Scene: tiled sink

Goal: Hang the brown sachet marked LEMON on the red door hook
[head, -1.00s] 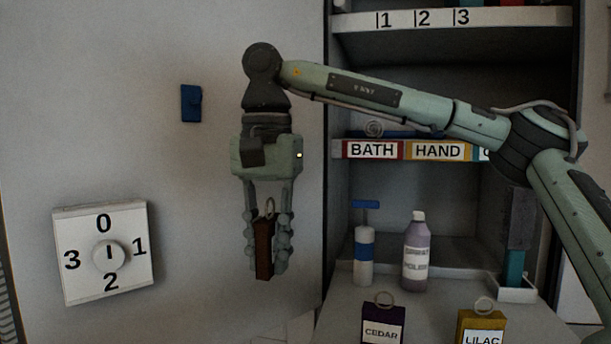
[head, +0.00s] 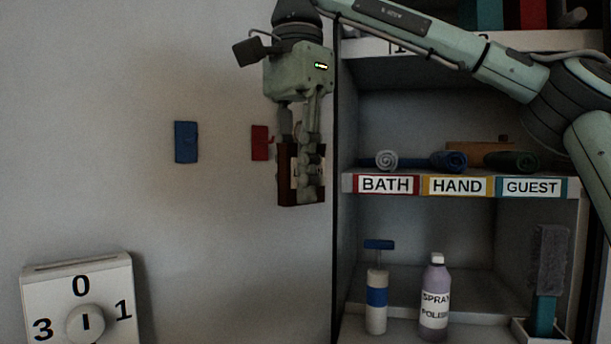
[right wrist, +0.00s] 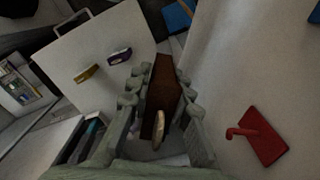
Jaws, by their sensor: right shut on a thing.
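My right gripper (head: 308,150) is shut on the brown sachet (head: 288,178), holding it upright near the wall. Only part of its white label shows behind the fingers. The red door hook (head: 260,143) is on the pale panel just left of the sachet, apart from it as far as I can tell. In the right wrist view, the sachet (right wrist: 162,85) is between the fingers with its ring (right wrist: 159,130) towards the camera. The red hook (right wrist: 258,136) is to the right there, its peg empty. My left gripper is not in view.
A blue hook (head: 186,142) is further left on the panel. A numbered dial (head: 82,300) is at lower left.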

